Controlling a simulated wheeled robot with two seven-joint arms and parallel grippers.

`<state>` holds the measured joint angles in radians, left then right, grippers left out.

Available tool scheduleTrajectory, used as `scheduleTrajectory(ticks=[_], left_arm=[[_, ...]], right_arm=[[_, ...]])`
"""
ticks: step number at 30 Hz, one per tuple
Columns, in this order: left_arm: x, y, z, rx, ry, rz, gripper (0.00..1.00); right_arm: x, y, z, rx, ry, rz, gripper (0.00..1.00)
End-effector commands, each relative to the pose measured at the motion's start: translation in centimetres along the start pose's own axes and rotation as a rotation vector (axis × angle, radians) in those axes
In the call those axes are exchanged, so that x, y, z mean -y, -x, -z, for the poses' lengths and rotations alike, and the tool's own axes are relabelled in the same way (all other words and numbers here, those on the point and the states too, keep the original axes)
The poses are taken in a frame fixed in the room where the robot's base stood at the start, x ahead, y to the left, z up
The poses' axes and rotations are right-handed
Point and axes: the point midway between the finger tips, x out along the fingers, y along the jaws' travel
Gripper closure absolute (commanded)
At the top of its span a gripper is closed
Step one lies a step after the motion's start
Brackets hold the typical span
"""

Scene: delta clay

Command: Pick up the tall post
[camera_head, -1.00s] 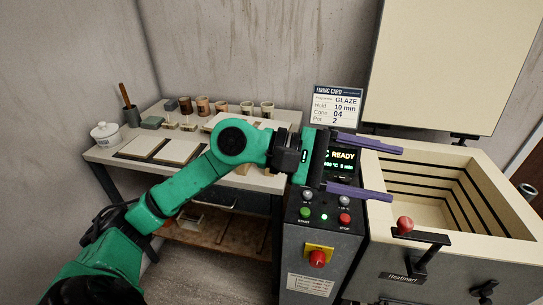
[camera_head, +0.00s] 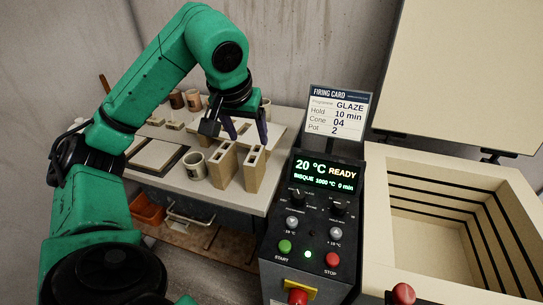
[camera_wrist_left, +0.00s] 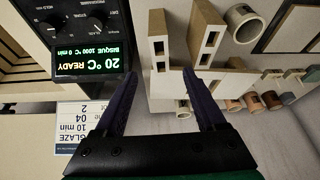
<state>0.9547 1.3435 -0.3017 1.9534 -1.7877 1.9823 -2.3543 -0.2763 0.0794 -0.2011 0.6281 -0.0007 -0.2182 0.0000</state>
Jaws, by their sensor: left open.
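Two beige posts with slotted tops, a left one (camera_head: 222,168) and a right one (camera_head: 256,170), stand upright side by side near the front of the work table. They look close in height, so I cannot tell which is the tall post. My left gripper (camera_head: 247,134) is open and empty, with its purple fingers pointing down just above and behind the posts. My right gripper is in neither view.
A mug (camera_head: 194,166) stands just left of the posts. The work table (camera_head: 190,195) also holds a tray and several cups. The control panel (camera_head: 318,205) is to the right, beside the open kiln (camera_head: 400,165) and a firing card (camera_head: 337,115).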

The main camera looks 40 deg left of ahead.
Motion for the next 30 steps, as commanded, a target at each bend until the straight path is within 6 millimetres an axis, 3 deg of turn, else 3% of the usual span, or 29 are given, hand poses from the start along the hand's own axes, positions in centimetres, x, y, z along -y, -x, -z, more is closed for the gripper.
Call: scheduleTrajectory(ticks=[3,10,14,21,28,29,30], left_arm=[[0.1,-2.6,-0.3,0.005,-0.001,0.004,0.28],[0.0,-8.2,-0.3,0.005,0.000,0.001,0.28],[-0.1,-9.7,-0.2,0.004,-0.001,-0.001,0.28],[-0.5,-13.9,-0.5,0.005,0.000,-0.002,0.28],[-0.5,-14.3,-0.4,0.001,0.000,-0.002,0.28],[-0.5,-14.3,-0.4,0.001,0.000,-0.002,0.31],[-0.5,-14.3,-0.4,0.001,0.000,-0.002,0.47]], right_arm=[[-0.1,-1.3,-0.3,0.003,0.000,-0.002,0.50],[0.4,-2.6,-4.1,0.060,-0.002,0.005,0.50],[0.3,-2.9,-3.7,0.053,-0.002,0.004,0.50],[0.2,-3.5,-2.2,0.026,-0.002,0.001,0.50],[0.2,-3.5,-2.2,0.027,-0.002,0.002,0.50],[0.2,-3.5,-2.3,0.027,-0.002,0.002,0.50],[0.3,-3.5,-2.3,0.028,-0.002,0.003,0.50]])
